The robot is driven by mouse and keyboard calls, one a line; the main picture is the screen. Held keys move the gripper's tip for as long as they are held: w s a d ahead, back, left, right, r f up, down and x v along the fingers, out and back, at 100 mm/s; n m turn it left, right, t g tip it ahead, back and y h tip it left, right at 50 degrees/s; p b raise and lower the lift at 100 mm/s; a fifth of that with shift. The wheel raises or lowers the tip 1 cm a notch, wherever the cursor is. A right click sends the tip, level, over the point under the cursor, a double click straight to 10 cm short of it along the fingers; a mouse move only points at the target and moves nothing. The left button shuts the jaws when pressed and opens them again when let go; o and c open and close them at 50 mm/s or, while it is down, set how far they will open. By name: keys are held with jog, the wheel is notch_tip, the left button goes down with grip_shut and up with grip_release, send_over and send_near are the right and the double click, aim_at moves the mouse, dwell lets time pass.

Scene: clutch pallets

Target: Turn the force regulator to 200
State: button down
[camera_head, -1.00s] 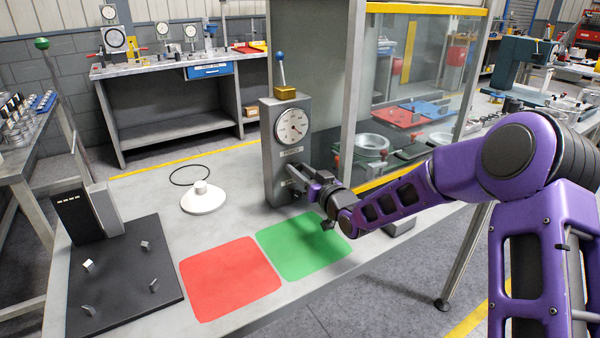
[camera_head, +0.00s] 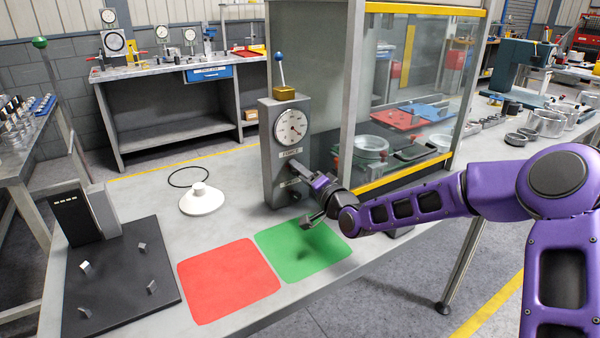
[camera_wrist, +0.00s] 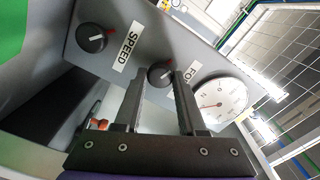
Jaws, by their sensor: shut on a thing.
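The grey control column (camera_head: 268,160) stands on the table with a round white dial (camera_head: 292,126) with a red needle near its top. In the wrist view the dial (camera_wrist: 220,100) is at the right, its numbers too small to read. The force regulator (camera_wrist: 160,73) is a black knob with a red mark, beside a partly hidden label. My gripper (camera_wrist: 157,75) has its fingers on both sides of this knob, shut on it. In the head view my gripper (camera_head: 298,170) reaches the column's front and hides the knob.
A second black knob (camera_wrist: 92,38), labelled SPEED, sits beside the force regulator. A blue-topped lever (camera_head: 281,68) rises from the column. Green (camera_head: 290,262) and red (camera_head: 228,280) mats lie in front. A glass enclosure (camera_head: 420,80) stands to the right.

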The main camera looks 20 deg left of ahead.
jog(key=m, duration=0.5)
jog(key=shift+f, duration=0.1)
dwell(0.4)
jog(key=c, duration=0.5)
grip_release()
jog(key=p+v, duration=0.1)
jog(key=v, duration=1.6)
jog(key=shift+s+d, duration=0.1)
jog(key=shift+s, duration=0.15)
